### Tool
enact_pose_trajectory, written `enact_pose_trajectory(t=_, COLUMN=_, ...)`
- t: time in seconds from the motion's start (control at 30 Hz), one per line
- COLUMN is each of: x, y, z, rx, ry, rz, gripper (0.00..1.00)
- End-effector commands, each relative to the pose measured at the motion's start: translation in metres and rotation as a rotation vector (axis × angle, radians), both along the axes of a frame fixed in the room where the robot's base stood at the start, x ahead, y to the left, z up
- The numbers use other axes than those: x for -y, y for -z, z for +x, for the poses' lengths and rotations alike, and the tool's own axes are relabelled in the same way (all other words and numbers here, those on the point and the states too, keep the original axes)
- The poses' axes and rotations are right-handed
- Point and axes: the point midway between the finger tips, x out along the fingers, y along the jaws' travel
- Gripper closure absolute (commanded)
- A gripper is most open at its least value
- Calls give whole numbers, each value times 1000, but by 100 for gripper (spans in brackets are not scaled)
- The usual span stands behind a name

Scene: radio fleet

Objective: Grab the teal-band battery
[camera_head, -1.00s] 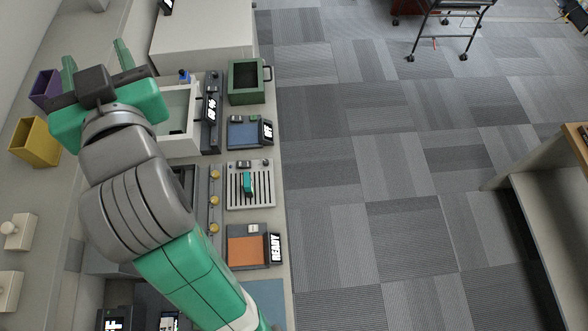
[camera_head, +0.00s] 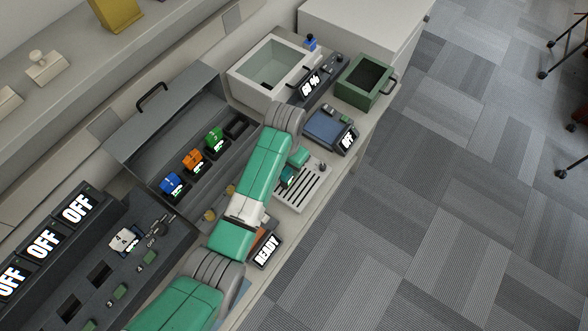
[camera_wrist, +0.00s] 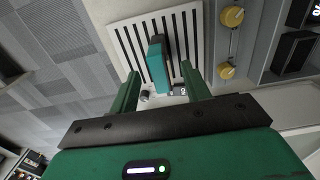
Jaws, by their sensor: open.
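The teal-band battery (camera_wrist: 159,66), black with a broad teal face, stands on a pale slotted rack (camera_wrist: 118,38) in the wrist view. My gripper (camera_wrist: 162,92) is open, its two green fingers apart on either side of the battery's near end. I see no clear contact between fingers and battery.
An open grey case (camera_head: 140,130) holds a blue (camera_head: 172,184), an orange (camera_head: 193,160) and a green battery (camera_head: 215,139). A READY pad (camera_head: 265,250) and an OFF pad (camera_head: 325,128) flank the rack. A green bin (camera_head: 362,84) stands behind. Yellow knobs (camera_wrist: 231,17) lie beside the rack.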

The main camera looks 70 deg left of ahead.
Motion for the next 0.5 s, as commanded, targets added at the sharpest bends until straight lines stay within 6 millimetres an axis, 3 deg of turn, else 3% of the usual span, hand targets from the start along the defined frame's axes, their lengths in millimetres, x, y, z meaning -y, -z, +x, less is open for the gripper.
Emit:
enact_pose_trajectory(t=0.1, x=-1, y=6, z=0, rx=1, ry=0, rz=1, gripper=53)
enact_pose_trajectory(t=0.33, x=-3, y=46, z=1, rx=0, ry=0, rz=2, gripper=53)
enact_pose_trajectory(t=0.5, x=-3, y=53, z=1, rx=3, ry=0, rz=3, gripper=53)
